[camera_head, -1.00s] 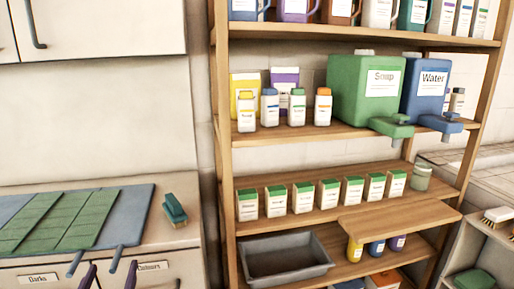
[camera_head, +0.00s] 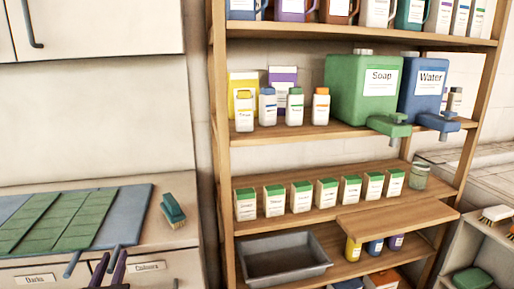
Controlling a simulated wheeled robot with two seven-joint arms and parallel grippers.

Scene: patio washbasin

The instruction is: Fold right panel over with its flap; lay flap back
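A blue-grey folding board lies on the counter at the left, with a green cloth (camera_head: 52,222) spread over it. The board's right panel (camera_head: 126,215) lies flat and its right part is bare. Two blue flaps stick out over the counter's front edge, a left flap (camera_head: 73,263) and a right flap (camera_head: 113,257). My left gripper (camera_head: 112,258) shows as two purple fingers at the bottom edge, close together on both sides of the right flap. It looks shut on that flap. The rest of the gripper is cut off by the frame. My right gripper is not in view.
A teal brush (camera_head: 173,211) lies on the counter just right of the board. Drawers with labels sit below. A wooden shelf unit (camera_head: 222,190) with bottles, a green soap jug (camera_head: 347,92) and a grey tub (camera_head: 284,272) stands to the right.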

